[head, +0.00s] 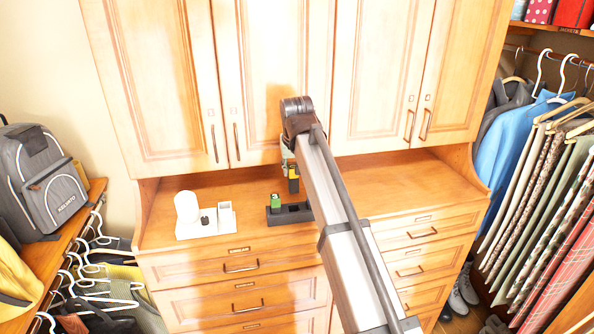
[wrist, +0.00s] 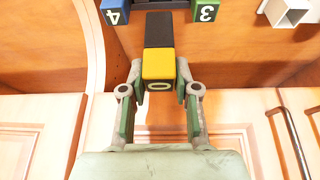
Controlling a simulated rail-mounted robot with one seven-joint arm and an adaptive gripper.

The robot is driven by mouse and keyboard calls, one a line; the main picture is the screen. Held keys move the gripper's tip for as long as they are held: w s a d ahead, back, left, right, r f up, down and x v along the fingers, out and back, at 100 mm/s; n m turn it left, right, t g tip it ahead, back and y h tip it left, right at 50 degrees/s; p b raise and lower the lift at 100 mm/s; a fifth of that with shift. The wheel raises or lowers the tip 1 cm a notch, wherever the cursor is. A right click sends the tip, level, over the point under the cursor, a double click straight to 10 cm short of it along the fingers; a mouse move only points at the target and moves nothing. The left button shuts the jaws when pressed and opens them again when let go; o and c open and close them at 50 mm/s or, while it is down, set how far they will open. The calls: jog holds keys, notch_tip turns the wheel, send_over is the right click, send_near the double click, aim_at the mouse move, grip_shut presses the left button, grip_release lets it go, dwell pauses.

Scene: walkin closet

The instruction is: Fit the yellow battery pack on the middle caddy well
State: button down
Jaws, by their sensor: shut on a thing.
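The yellow battery pack (wrist: 159,64) has a black end and a "0" mark. My gripper (wrist: 159,84) is shut on its yellow part in the wrist view, with the black end pointing toward the caddy. In the head view my gripper (head: 291,164) holds the pack (head: 292,171) upright above the dark caddy (head: 297,216). A green pack (head: 276,200) marked "3" stands in the caddy's left well. In the wrist view a blue pack (wrist: 115,12) marked "4" and the green pack (wrist: 206,12) flank the middle well, which the yellow pack's black end partly hides. My arm hides the caddy's right end.
A white holder (head: 206,231) with a cylinder and square cup stands left of the caddy on the wooden counter (head: 370,190). Closed cabinet doors (head: 275,70) rise behind. The counter to the right is clear. A grey backpack (head: 42,180) and hanging clothes (head: 540,190) flank the sides.

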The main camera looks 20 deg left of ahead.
aim_at(294, 189)
jog(key=shift+s+d+f+b, duration=0.1)
jog(key=shift+s+f+b, duration=0.1)
jog(key=shift+f+b, duration=0.8)
jog(key=shift+f, duration=0.9)
jog(key=shift+f+b, duration=0.55)
jog(key=shift+f, duration=1.95)
dwell(1.0)
jog(key=shift+f, duration=0.3)
dwell(0.4)
jog(key=c, duration=0.8)
grip_release()
jog(key=shift+o, duration=0.2)
